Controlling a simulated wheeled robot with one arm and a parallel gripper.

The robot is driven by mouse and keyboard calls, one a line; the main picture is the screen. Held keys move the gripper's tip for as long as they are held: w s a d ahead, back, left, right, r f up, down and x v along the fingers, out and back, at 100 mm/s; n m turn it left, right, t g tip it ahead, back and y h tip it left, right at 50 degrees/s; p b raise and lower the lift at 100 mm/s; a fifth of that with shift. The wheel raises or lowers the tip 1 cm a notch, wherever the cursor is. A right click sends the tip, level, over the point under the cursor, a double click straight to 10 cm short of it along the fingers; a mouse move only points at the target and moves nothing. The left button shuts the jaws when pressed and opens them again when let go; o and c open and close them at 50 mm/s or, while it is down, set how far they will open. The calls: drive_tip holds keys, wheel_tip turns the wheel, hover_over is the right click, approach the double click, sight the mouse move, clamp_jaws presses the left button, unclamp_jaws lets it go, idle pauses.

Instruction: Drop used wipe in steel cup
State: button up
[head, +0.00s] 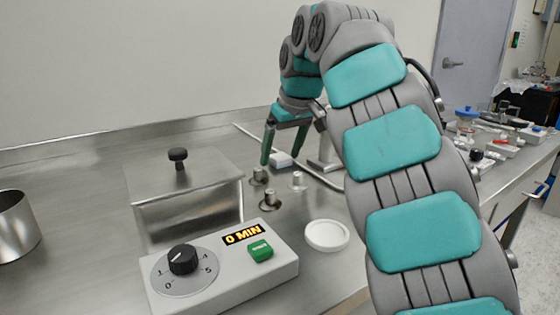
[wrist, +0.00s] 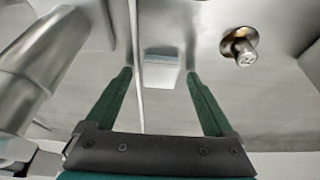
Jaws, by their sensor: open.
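The steel cup (head: 16,228) stands at the far left of the bench in the head view, cut by the picture's edge. A small white block-like piece (head: 281,158), apparently the used wipe, lies on the bench behind the metal posts. It also shows in the wrist view as a pale piece (wrist: 162,68) between and just beyond the fingertips. My gripper (head: 283,150) is open and points down over it, with the fingers on either side. In the wrist view my gripper (wrist: 158,75) has nothing clamped in it.
A control box (head: 225,275) with a dial, a "0 MIN" display and a green button stands in front. Behind it is a lidded steel tank (head: 185,175). Short metal posts (head: 269,200) and a white round dish (head: 327,235) are nearby. A thin pale hose (head: 310,172) runs beside my gripper.

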drive_tip(key=shift+c, duration=0.3)
clamp_jaws()
idle(0.5)
